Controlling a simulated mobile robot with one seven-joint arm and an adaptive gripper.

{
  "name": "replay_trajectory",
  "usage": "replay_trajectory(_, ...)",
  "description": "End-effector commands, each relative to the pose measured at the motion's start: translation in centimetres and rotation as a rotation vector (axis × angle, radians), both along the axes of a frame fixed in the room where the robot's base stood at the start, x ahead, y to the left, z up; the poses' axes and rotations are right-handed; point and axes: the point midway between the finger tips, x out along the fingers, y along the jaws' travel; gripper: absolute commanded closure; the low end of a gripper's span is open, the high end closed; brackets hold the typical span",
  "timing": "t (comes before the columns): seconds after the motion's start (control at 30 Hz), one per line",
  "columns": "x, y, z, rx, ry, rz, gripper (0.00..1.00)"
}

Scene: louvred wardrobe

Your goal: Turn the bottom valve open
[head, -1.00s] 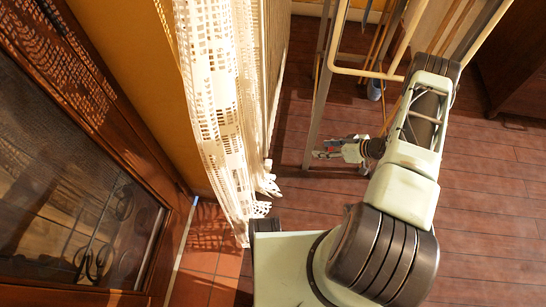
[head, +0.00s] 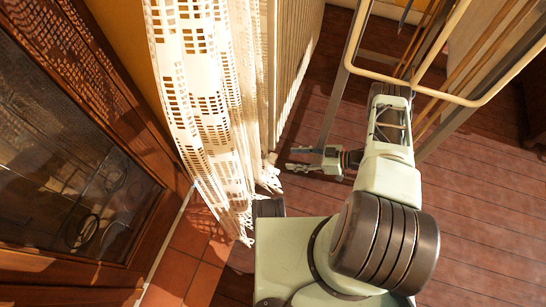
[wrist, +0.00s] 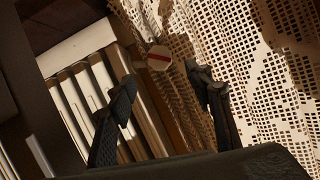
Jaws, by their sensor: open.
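A small pale octagonal valve knob with a red bar across its face (wrist: 159,58) shows in the wrist view, at the radiator's edge beside the curtain. Only one valve shows, and I cannot tell from this view whether it is the bottom one. My gripper (wrist: 160,80) is open and empty. Its two dark fingers stand apart left and right, with the knob beyond and between their tips, apart from them. In the head view my gripper (head: 294,159) is low over the floor, pointing left at the radiator's lower end. The knob cannot be made out there.
A white ribbed radiator (head: 298,62) stands against the wall. A lace curtain (head: 200,90) hangs beside it, close to my gripper. A metal-framed rack (head: 335,98) stands behind my arm. A glazed wooden cabinet (head: 60,150) is at the left.

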Motion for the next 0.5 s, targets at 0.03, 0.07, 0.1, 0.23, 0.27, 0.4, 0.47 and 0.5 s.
replay_trajectory(0.03, 0.1, 0.9, -0.5, 0.002, 0.001, 0.003, 0.53)
replay_trajectory(0.07, 0.2, 1.3, -0.7, 0.002, 0.001, 0.003, 0.53)
replay_trajectory(0.1, 0.4, 2.0, -1.0, 0.002, 0.001, 0.003, 0.53)
replay_trajectory(0.23, 1.0, 4.3, -2.0, 0.001, 0.0, 0.002, 0.53)
replay_trajectory(0.27, 1.2, 4.9, -2.2, 0.001, 0.001, 0.002, 0.53)
replay_trajectory(0.4, 1.7, 6.8, -3.0, 0.0, 0.0, 0.0, 0.53)
replay_trajectory(0.47, 1.8, 7.5, -3.2, -0.001, 0.001, 0.001, 0.53)
replay_trajectory(0.5, 1.9, 7.8, -3.4, -0.001, 0.001, 0.001, 0.53)
